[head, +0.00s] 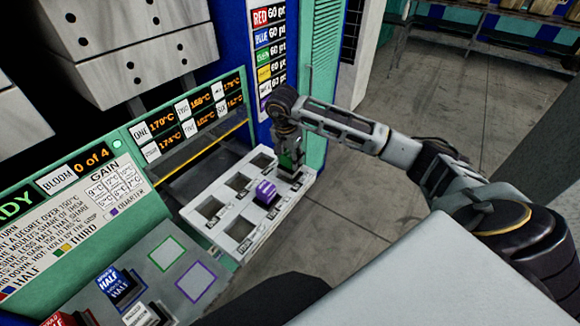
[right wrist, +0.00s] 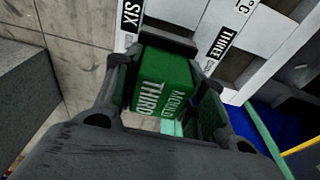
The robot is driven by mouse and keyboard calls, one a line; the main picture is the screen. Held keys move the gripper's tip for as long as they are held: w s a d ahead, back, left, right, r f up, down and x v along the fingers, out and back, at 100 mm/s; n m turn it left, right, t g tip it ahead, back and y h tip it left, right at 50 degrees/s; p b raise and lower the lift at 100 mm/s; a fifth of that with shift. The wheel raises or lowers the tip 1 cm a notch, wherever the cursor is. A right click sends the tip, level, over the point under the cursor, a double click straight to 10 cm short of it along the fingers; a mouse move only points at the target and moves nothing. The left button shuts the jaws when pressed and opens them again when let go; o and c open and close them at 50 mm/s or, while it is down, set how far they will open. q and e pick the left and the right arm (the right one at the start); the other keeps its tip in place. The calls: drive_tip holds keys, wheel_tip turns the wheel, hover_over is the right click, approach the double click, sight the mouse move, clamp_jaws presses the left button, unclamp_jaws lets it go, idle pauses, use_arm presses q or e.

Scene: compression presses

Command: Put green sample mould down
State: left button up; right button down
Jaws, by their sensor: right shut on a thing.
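The green sample mould (head: 285,160) is a small block held at the far right corner of the white tray (head: 222,230). In the right wrist view the green mould (right wrist: 165,82) shows the words "MOULD" and "THIRD". My right gripper (head: 289,170) points down and is shut on it, with a finger on each side; the gripper also shows in the right wrist view (right wrist: 165,68). The labels "SIX" and "THREE" on the tray lie by the mould. Whether the mould touches the tray or sits in a hole cannot be told. My left gripper is not in view.
A purple mould (head: 266,193) sits in the tray's near right part, beside several square holes. A blue mould (head: 119,285), a white mould (head: 140,315) and a red one (head: 62,319) stand on the panel at lower left, near empty green (head: 167,253) and purple outlines (head: 196,282).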

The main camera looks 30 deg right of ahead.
sight(290, 166)
drive_tip(key=shift+f, duration=0.2)
wheel_tip(290, 166, down, 2)
drive_tip(key=shift+f, duration=0.8)
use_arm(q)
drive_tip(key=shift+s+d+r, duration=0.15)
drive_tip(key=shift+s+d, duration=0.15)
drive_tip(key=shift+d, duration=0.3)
